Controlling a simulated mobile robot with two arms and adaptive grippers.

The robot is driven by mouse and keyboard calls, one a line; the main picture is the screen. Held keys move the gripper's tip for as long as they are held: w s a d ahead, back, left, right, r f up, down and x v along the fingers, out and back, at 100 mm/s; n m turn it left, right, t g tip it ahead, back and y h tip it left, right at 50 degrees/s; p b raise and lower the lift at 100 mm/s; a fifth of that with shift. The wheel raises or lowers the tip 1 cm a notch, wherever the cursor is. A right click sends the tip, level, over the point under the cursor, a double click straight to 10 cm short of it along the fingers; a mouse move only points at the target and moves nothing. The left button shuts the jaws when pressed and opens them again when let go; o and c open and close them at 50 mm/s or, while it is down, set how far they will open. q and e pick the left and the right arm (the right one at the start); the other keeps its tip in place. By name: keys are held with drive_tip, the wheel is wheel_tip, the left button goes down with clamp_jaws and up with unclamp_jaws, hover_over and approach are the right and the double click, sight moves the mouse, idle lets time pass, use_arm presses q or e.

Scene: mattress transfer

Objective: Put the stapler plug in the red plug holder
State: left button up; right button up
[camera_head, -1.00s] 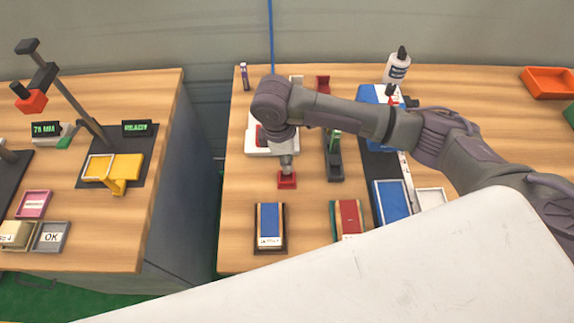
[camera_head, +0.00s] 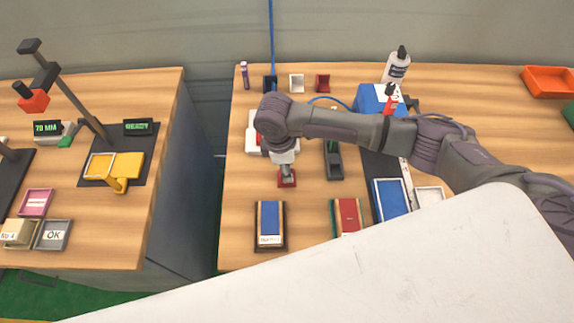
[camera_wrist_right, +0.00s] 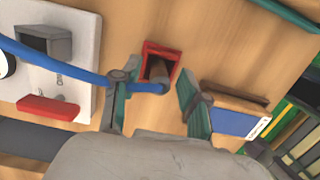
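A small open red box, which looks like a red plug holder (camera_head: 287,180), stands on the right table below my right gripper (camera_head: 287,168). In the right wrist view the red holder (camera_wrist_right: 176,56) lies just beyond my open right gripper (camera_wrist_right: 153,86). A blue cable (camera_wrist_right: 75,74) crosses the left finger and ends between the two parted fingers, at the holder's near edge. Something brown and dark shows inside the holder; I cannot tell whether it is the plug. A dark stapler-like tool (camera_head: 334,162) stands to the right. My left gripper is out of view.
Black (camera_head: 270,82), white (camera_head: 296,83) and red (camera_head: 322,82) small holders stand at the back. A white device (camera_head: 252,140) is partly behind my arm. A blue-and-brown block (camera_head: 270,228) lies in front.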

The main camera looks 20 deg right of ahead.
drive_tip(key=shift+r, duration=0.1)
wheel_tip(320, 180, up, 12)
drive_tip(key=a+b, duration=0.1)
drive_tip(key=shift+w+a+b, duration=0.2)
drive_tip(key=shift+w+b, duration=0.05)
drive_tip(key=shift+b, duration=0.1)
idle(0.5)
